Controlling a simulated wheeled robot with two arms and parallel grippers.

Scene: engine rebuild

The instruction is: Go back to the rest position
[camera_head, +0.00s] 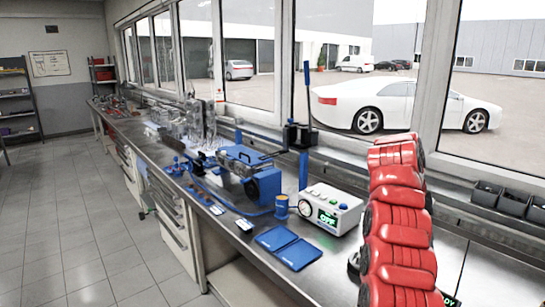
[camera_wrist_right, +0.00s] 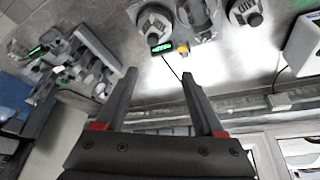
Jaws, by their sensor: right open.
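My right gripper (camera_wrist_right: 159,76) shows in the right wrist view. Its two dark fingers are apart with nothing between them, so it is open and empty. Beyond the fingertips lies a metal worktop with devices on it. In the head view a red segmented arm, mine, rises at the right over the bench; its gripper cannot be made out there. My left gripper is in neither view.
A long metal workbench (camera_head: 262,229) runs along the windows. It carries a white box with a green display (camera_head: 330,209), blue trays (camera_head: 289,247), a blue press (camera_head: 304,136) and blue fixtures. Black bins (camera_head: 513,203) stand by the window at right. The tiled floor (camera_head: 75,220) at left is clear.

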